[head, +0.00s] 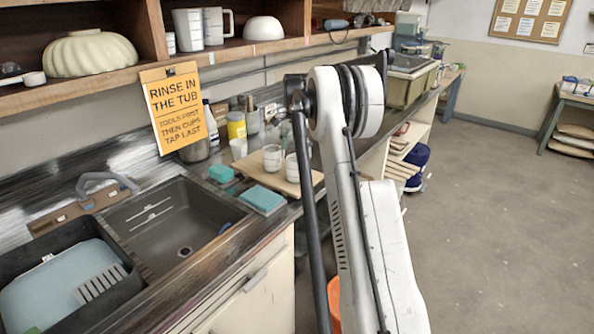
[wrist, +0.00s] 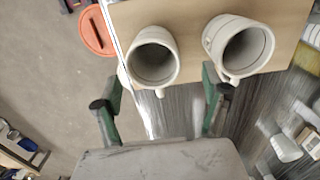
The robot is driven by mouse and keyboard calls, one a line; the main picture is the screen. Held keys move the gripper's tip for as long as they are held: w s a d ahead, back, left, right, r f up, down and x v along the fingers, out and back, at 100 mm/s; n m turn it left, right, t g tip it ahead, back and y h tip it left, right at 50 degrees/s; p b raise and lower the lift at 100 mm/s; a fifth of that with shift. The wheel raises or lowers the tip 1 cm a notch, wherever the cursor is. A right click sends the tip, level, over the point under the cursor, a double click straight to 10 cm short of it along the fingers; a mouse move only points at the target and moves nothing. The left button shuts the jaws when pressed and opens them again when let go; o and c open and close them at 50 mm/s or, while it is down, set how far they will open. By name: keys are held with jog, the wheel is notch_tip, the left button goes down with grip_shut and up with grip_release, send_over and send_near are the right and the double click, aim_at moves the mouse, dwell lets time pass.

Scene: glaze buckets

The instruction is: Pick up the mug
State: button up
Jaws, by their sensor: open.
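Two pale mugs stand side by side on a wooden board (wrist: 187,13) in the wrist view. I cannot tell the exact height gap. In the head view the mugs (head: 272,158) (head: 292,168) stand on the same board (head: 262,177), and my gripper is hidden behind my arm.
A yellow-labelled jar (head: 236,125) and other containers stand behind. An orange bucket (wrist: 95,30) is on the floor beside the counter edge. A shelf overhangs the counter.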

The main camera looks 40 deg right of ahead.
aim_at(297, 166)
jog(key=shift+s+f+p, duration=0.25)
jog(key=shift+f+p, duration=0.05)
jog(key=shift+f, duration=1.4)
jog(key=shift+s+f+p, duration=0.2)
jog(key=shift+f+p, duration=0.05)
jog(key=shift+f, duration=1.4)
jog(key=c, duration=1.5)
